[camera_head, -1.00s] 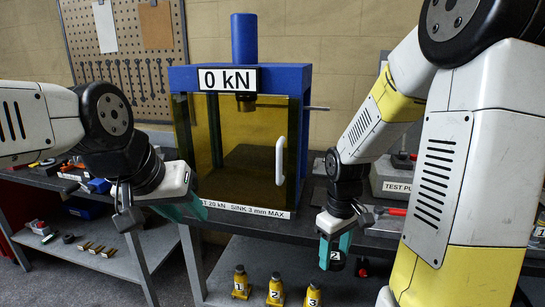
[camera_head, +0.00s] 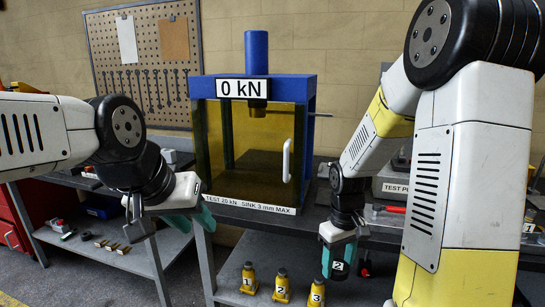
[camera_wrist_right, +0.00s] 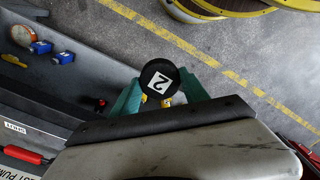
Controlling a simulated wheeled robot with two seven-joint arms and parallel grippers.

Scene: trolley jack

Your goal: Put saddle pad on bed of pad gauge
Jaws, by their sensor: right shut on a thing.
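The saddle pad, a dark round pad with a white label 2, sits between the teal fingers of my right gripper (camera_head: 338,250). The pad shows at the fingertips in the head view (camera_head: 338,267) and face-on in the right wrist view (camera_wrist_right: 160,80). My right gripper (camera_wrist_right: 160,95) is shut on it, in front of the bench and above the low shelf. My left gripper (camera_head: 195,220) is in front of the left bench edge, with teal fingers partly hidden by its own body; its opening is unclear.
A blue press (camera_head: 256,88) with an amber guard door and 0 kN sign stands on the bench between my arms. Several small yellow jacks (camera_head: 282,286) stand on the low shelf. A grey test box (camera_head: 392,187) is behind my right arm.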

